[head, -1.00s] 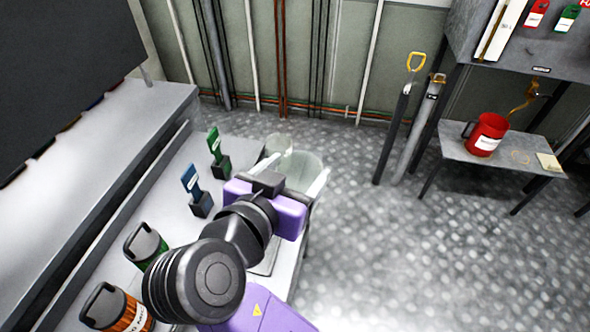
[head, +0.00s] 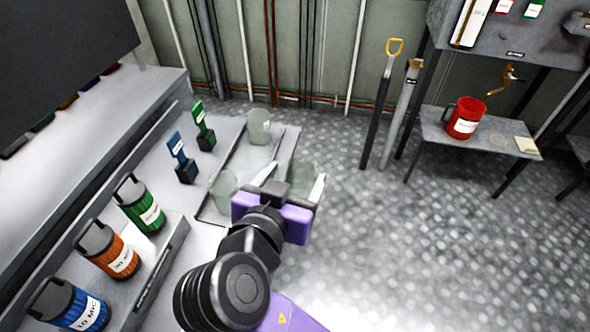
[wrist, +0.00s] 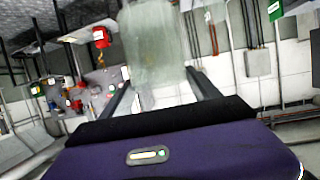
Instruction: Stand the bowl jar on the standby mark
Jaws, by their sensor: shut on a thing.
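My gripper (head: 292,178) is shut on a clear, greenish glass jar (head: 303,172), which shows above the tray's right edge in the head view. In the wrist view the jar (wrist: 152,50) fills the space between the two fingers. No label on it can be read, so I cannot tell whether it is the bowl jar. Two similar glass jars stand on the bench tray, one at the back (head: 259,127) and one at the left (head: 223,190). I cannot make out a standby mark for certain; a faint ring (head: 497,140) lies on the small side table.
A red jug (head: 465,117) and a yellowish note (head: 526,146) are on the side table (head: 435,133). Blue (head: 182,165) and green (head: 203,130) tags stand on the bench. Labelled bottles (head: 108,250) line its front left. Tools (head: 380,105) lean at the back; the floor (head: 400,260) is clear.

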